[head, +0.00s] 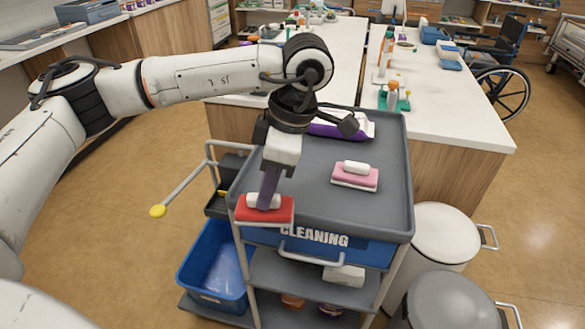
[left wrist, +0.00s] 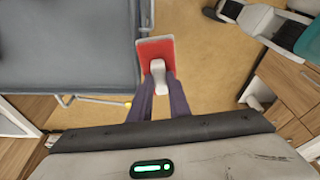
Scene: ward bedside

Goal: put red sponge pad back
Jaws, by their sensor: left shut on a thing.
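The red sponge pad (head: 266,214) has a red base and a white grip block on top. My left gripper (head: 266,200) is shut on its white grip, with the pad at the near left corner of the grey cart top (head: 300,190) in the head view. In the left wrist view the red sponge pad (left wrist: 156,52) is between the fingertips of my left gripper (left wrist: 158,82), over floor beside the cart's edge. I cannot tell how high it hangs. A pink sponge pad (head: 355,177) with a white grip lies on the cart top. My right gripper is not in view.
White and grey bins stand right of the cart.

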